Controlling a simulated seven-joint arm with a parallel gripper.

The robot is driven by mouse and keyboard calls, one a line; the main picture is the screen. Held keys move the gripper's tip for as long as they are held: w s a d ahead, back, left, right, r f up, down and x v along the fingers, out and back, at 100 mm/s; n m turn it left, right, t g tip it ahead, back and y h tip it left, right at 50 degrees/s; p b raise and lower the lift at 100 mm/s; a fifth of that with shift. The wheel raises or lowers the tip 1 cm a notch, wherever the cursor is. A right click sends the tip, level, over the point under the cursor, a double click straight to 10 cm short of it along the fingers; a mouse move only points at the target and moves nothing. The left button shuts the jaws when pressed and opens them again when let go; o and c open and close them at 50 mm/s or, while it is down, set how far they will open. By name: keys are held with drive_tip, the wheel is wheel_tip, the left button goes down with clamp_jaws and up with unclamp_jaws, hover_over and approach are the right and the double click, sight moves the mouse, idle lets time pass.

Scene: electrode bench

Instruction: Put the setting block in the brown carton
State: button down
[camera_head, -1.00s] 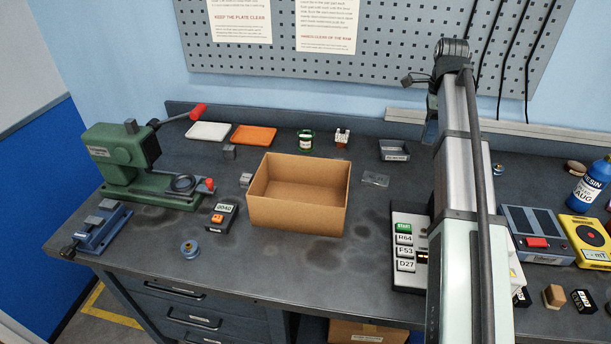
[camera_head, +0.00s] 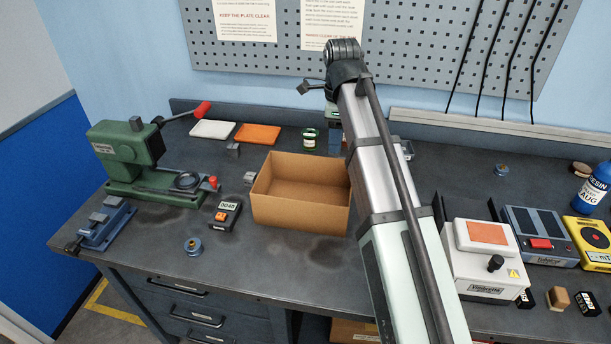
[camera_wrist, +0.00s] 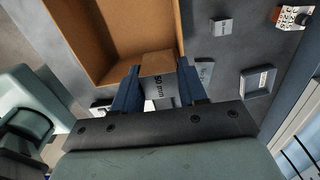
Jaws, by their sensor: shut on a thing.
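The open brown carton (camera_head: 301,212) stands near the middle of the bench in the head view. It also fills the upper left of the wrist view (camera_wrist: 186,8). My gripper (camera_wrist: 156,82) has its blue fingers shut on the setting block (camera_wrist: 162,92), a grey block marked "50 mm". In the wrist view the block overlaps the carton's rim; I cannot tell its height above it or whether they touch.
A grey tray (camera_wrist: 258,82) and a small block (camera_wrist: 221,25) lie beside the carton in the wrist view. A green press (camera_head: 135,160), a black display (camera_head: 225,214) and a small round part (camera_head: 192,246) stand left of the carton. Bench in front of the carton is clear.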

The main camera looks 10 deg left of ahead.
drive_tip(key=s+a, duration=0.5)
drive_tip(key=a, duration=0.2)
approach(306, 193)
drive_tip(key=shift+s+d+f, duration=0.2)
drive_tip(key=shift+s+f, duration=0.95)
drive_tip(key=shift+f, duration=0.2)
drive_tip(key=shift+s+d+f, duration=0.15)
drive_tip(key=shift+s+f, duration=0.95)
drive_tip(key=shift+f, duration=0.2)
drive_tip(key=shift+f, duration=0.1)
drive_tip(key=c, duration=0.6)
unclamp_jaws()
wheel_tip(306, 193, up, 12)
drive_tip(key=shift+r, duration=0.1)
